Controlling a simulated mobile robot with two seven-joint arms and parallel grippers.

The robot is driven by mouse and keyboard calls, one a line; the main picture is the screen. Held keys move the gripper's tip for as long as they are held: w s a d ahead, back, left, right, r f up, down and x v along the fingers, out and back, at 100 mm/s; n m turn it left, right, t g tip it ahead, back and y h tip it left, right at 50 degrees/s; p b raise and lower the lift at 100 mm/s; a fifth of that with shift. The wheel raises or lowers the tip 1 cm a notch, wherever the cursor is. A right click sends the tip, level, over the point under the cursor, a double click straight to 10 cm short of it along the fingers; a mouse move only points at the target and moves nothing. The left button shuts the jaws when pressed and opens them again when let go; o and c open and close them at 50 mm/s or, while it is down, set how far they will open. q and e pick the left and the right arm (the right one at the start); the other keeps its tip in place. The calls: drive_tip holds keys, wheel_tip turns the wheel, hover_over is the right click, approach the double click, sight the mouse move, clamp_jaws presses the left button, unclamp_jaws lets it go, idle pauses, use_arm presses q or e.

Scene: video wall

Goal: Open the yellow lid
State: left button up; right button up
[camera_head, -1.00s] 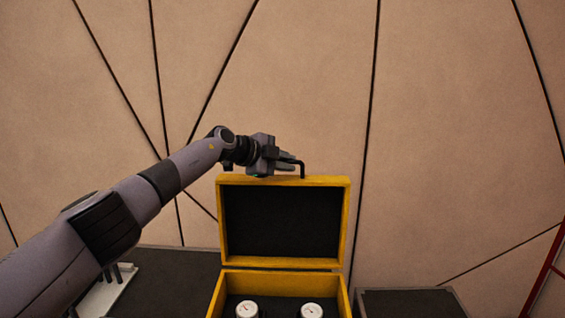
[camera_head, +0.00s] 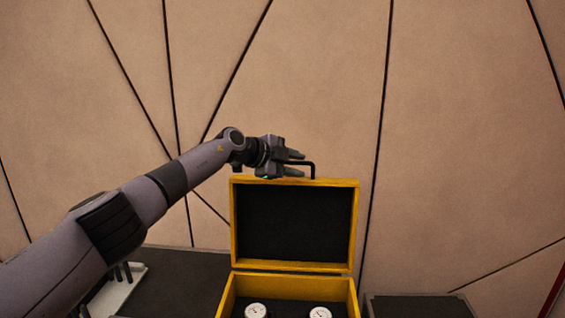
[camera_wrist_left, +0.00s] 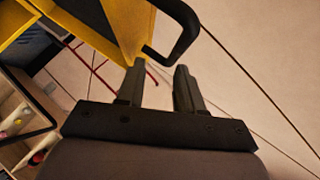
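The yellow lid (camera_head: 295,183) stands upright, swung open at the back of the yellow box (camera_head: 297,279), with its dark inner face toward me. A black handle (camera_head: 313,168) sticks up from its top edge. My left gripper (camera_head: 299,164) is just left of the handle with its fingers apart and nothing between them. In the left wrist view the open fingers (camera_wrist_left: 158,88) are just short of the black handle (camera_wrist_left: 184,38), and the yellow lid (camera_wrist_left: 122,25) is at upper left. My right gripper is in neither view.
Two white round gauges (camera_head: 256,311) sit inside the box. Dark surfaces (camera_head: 185,276) lie on both sides of it, with a white rack (camera_head: 117,292) at left. A panelled wall (camera_head: 470,130) stands behind.

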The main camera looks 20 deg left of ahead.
use_arm(q)
drive_tip(key=b+v, duration=0.1)
drive_tip(key=v, duration=0.5)
drive_tip(key=shift+s, duration=0.2)
drive_tip(key=shift+o, duration=0.2)
drive_tip(key=shift+a, duration=0.1)
